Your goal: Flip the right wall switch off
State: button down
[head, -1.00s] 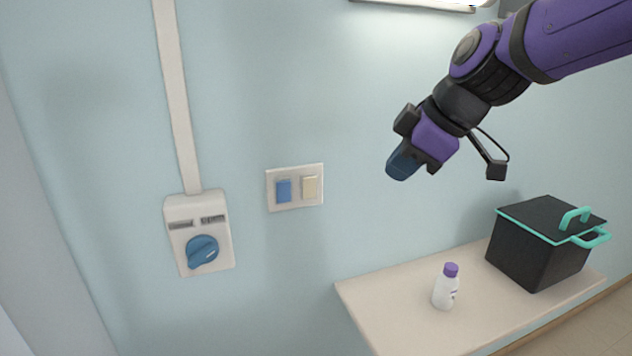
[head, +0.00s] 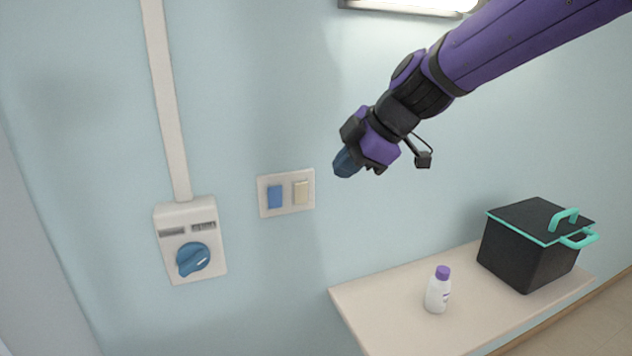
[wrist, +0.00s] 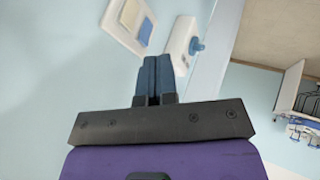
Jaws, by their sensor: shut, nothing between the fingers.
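The wall plate (head: 287,211) with two rocker switches is at the middle left of the head view. Its left switch is blue (head: 275,197) and its right switch is cream (head: 301,193). My gripper (head: 345,163) is shut and empty, up and to the right of the plate and apart from it. In the wrist view the shut fingers (wrist: 153,62) point toward the area beside the plate (wrist: 112,22), where the cream switch (wrist: 130,14) and the blue switch (wrist: 146,31) both show. I cannot tell which way either switch is tipped.
A white control box (head: 176,219) with a blue knob (head: 193,259) is left of the plate, under a vertical conduit (head: 168,100). Below right, a shelf (head: 385,297) holds a white bottle (head: 437,294) and a black pot (head: 525,250). A lamp (head: 410,6) is above.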

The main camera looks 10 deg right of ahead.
aim_at(307, 186)
jog(key=x, duration=0.3)
jog(key=w+x, duration=0.1)
jog(key=x, duration=0.3)
jog(key=w+r+x, duration=0.1)
jog(key=x, duration=0.3)
jog(key=shift+w+r, duration=0.1)
jog(key=shift+w, duration=0.05)
jog(key=shift+w+a+r, duration=0.1)
jog(key=shift+w+a, duration=0.05)
jog(key=shift+w, duration=0.35)
jog(key=shift+w+r, duration=0.1)
jog(key=shift+w, duration=0.25)
jog(key=shift+r, duration=0.2)
jog(key=shift+r, duration=0.6)
jog(key=shift+s, duration=0.1)
